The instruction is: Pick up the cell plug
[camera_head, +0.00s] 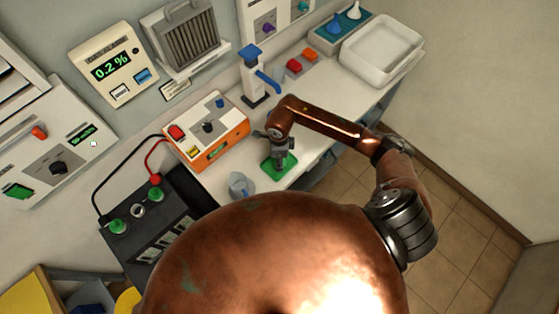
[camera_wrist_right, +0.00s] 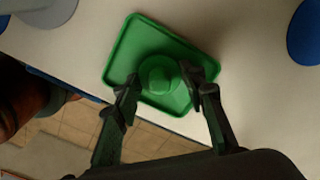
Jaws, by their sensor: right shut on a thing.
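The green cell plug (camera_wrist_right: 158,76) is round and stands on a small green tray (camera_wrist_right: 145,32) on the white counter. My right gripper (camera_wrist_right: 165,84) has its fingers on either side of the plug and is shut on it. In the head view the right gripper (camera_head: 281,158) points down over the green tray (camera_head: 268,166), and it hides the plug. The dark battery (camera_head: 172,223) stands at the left, with green plugs (camera_head: 118,227) on top and a pale round opening (camera_head: 138,210). My left gripper is not in view.
A clear jug (camera_head: 239,185) stands close to the tray. An orange tester (camera_head: 207,130) with red and black leads is behind it. A blue-topped tap (camera_head: 256,75) and a white basin (camera_head: 382,50) are further along the counter.

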